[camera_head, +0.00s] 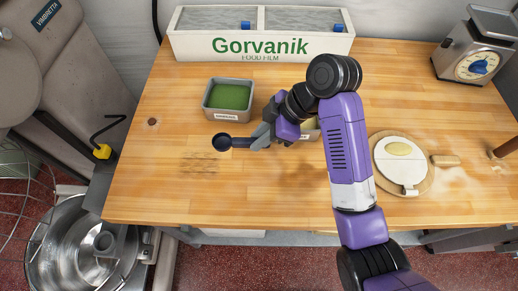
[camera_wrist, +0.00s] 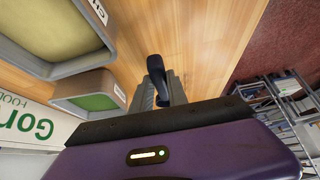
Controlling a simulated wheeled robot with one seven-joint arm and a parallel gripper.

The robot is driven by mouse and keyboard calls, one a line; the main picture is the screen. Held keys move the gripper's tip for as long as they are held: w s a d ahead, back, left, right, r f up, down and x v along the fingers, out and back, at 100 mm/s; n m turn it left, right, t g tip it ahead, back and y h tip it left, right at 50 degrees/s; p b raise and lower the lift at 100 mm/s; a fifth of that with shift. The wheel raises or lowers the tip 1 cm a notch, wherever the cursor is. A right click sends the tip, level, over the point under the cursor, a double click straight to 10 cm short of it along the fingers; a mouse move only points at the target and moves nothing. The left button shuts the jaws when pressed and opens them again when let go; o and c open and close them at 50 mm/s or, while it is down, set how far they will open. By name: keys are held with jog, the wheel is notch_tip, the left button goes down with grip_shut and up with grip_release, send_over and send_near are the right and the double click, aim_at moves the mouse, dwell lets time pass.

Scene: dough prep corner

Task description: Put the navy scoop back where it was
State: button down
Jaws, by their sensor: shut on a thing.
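The navy scoop (camera_head: 223,142) has a dark round bowl that points left in the head view. My gripper (camera_head: 262,138) is shut on its handle, above the front middle of the table. In the wrist view the dark scoop (camera_wrist: 156,70) sticks out from between the grey fingers (camera_wrist: 160,98). A grey bin with green contents (camera_head: 228,95) stands behind the scoop. A second bin (camera_head: 313,133) with paler contents is mostly hidden by my arm; it shows better in the wrist view (camera_wrist: 92,101). I cannot tell how high the scoop is.
The white Gorvanik film box (camera_head: 260,46) stands along the back of the wooden table (camera_head: 150,190). The table's front left is clear, with dark marks (camera_head: 200,163).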

aim_at(259, 156)
jog(key=shift+f, duration=2.8)
jog(key=shift+f, duration=0.15)
jog(key=c, duration=1.3)
grip_release()
jog(key=shift+r+p, duration=0.25)
jog(key=shift+p, duration=0.05)
jog(key=p+v, duration=0.1)
jog(key=v, duration=1)
jog(key=shift+d+r+p, duration=0.2)
jog(key=shift+r+p, duration=0.1)
jog(key=shift+r, duration=0.1)
